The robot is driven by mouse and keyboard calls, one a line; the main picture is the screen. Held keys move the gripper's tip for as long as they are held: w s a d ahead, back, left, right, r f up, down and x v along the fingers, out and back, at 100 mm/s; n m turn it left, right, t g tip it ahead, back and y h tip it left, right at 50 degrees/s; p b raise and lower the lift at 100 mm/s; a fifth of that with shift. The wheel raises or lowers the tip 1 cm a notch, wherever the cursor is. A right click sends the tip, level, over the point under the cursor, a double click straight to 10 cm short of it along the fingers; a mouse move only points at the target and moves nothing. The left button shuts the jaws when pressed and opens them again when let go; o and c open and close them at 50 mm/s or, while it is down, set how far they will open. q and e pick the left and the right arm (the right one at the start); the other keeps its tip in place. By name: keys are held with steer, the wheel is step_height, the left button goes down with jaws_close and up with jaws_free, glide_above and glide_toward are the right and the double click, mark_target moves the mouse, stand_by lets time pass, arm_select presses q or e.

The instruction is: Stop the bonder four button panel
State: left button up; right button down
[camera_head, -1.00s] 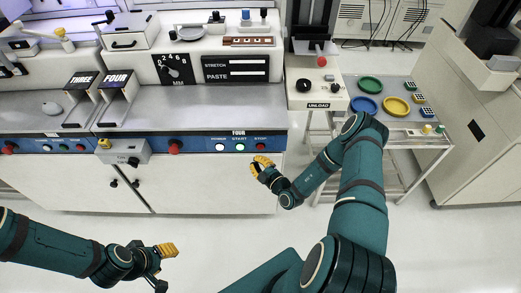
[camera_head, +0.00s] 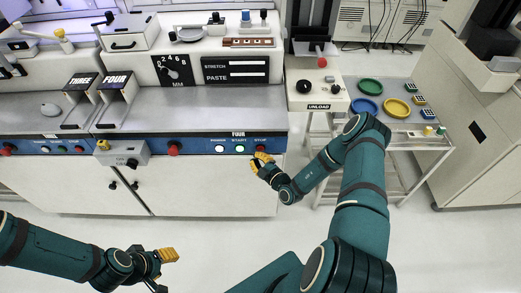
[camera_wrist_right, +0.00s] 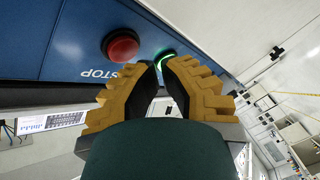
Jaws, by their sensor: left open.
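The FOUR button panel (camera_head: 200,145) is a blue strip on the front of the bonder. Its red STOP button (camera_head: 260,148) is at the right end, beside the lit green START button (camera_head: 240,149) and a white POWER button (camera_head: 220,149). My right gripper (camera_head: 262,158) has its yellow fingers just below STOP. In the right wrist view, the red STOP button (camera_wrist_right: 121,45) is left of the fingertips, and the glowing green button (camera_wrist_right: 167,58) is right behind them. The right fingertips (camera_wrist_right: 158,68) are nearly together, with nothing between them. My left gripper (camera_head: 170,255) is open and empty over the floor.
A larger red knob (camera_head: 174,148) and a grey box (camera_head: 122,153) are on the panel further left. An UNLOAD unit (camera_head: 318,105) and a cart (camera_head: 400,136) with coloured dishes stand to the right. The floor in front is clear.

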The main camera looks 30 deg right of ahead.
stand_by(0.8)
steer(key=shift+w+d, duration=0.25)
steer(key=shift+w, duration=0.1)
steer(key=shift+w+d+b, duration=0.2)
steer(key=shift+w+b, duration=0.15)
steer(key=shift+b, duration=0.05)
stand_by(0.7)
steer(key=shift+s+a, duration=0.1)
stand_by(0.3)
steer(key=shift+s+a+p, duration=0.35)
steer(key=shift+s+p, duration=0.05)
steer(key=shift+s, duration=0.2)
steer(key=s+a, duration=0.1)
steer(key=s+p, duration=0.1)
steer(key=s, duration=0.1)
steer(key=s+a+p, duration=0.1)
steer(key=shift+s+a, duration=0.15)
steer(key=shift+a, duration=0.15)
